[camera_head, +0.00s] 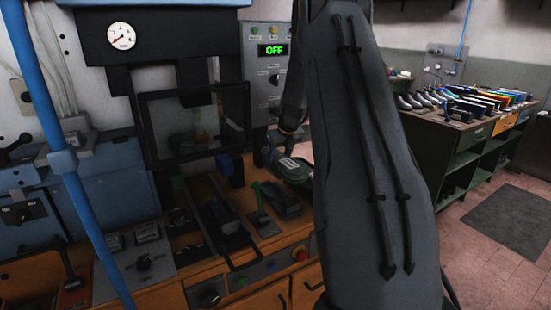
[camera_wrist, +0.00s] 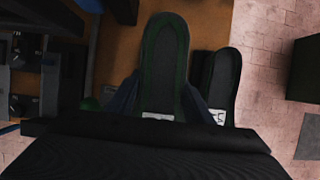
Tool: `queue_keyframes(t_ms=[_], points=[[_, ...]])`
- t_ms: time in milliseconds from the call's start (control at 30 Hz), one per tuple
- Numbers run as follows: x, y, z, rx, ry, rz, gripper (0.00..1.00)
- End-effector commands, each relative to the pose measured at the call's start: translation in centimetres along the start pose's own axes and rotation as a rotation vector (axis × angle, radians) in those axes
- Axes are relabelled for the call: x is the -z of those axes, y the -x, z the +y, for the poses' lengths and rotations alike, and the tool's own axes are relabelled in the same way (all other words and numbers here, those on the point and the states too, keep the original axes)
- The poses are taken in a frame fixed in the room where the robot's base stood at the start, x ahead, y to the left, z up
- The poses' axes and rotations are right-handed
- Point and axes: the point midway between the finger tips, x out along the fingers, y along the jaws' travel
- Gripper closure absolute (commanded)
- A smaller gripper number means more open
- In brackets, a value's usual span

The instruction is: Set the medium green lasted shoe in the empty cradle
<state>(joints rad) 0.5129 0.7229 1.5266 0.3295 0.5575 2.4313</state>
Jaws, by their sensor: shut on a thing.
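The green lasted shoe (camera_head: 290,171) is in my gripper, above the wooden bench beside the press. In the wrist view the shoe (camera_wrist: 165,55) shows as a long dark shape with a green edge, between the fingers of my gripper (camera_wrist: 160,98), which is shut on it. A white label shows at its near end. A dark cradle-like form (camera_wrist: 222,75) with a white label lies just right of the shoe in the wrist view, apart from it. In the head view a dark cradle (camera_head: 284,203) sits on the bench below the shoe. My arm hides part of this area.
The press frame (camera_head: 160,120) stands left of the shoe. A green lever (camera_head: 260,195) rises beside the cradle. A far green bench (camera_head: 455,150) holds several shoes or lasts. A blue pole (camera_head: 70,165) crosses the left foreground.

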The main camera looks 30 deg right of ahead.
Motion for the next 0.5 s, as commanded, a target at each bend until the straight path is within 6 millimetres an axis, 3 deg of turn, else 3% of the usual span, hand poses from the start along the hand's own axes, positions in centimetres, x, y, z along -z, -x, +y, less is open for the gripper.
queue_keyframes(t_ms=[500], points=[[1.2,-2.9,-0.3,0.003,-0.002,-0.002,0.84]])
